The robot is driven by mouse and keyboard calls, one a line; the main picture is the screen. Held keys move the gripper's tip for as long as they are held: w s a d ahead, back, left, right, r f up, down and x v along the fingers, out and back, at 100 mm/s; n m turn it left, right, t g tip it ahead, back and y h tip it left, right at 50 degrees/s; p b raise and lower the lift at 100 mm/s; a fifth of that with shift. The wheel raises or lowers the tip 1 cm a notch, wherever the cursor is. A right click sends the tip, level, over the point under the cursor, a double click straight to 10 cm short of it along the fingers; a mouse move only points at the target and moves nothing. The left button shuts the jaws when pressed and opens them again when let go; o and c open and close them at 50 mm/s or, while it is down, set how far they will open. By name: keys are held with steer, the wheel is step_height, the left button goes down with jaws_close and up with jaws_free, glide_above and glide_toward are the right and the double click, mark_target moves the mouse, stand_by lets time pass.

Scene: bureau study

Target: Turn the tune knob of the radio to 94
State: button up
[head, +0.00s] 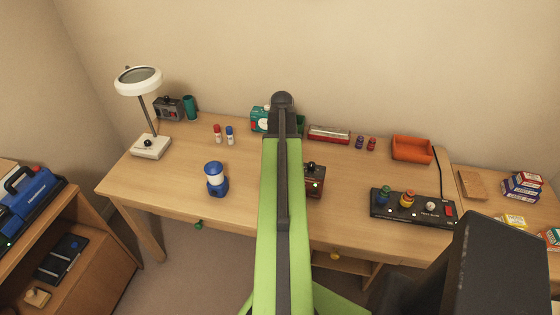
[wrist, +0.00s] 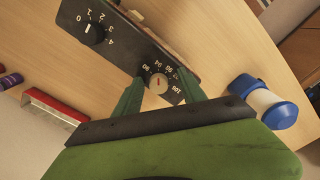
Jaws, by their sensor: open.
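I cannot tell exactly which number the mark points to. A larger black knob (wrist: 93,34) with a 0 to 4 scale is on the same face. My gripper (wrist: 160,77) is open, its green fingers on either side of the tune knob; contact cannot be told. In the head view the radio (head: 315,181) is partly hidden behind my arm.
A red and white case (head: 329,134) lies behind. A black panel with knobs (head: 415,208) is to the right. Open desk (head: 175,190) lies left of the lantern.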

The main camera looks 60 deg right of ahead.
steer(key=shift+r, duration=0.15)
step_height(320, 180, up, 17)
steer(key=p, duration=1.7)
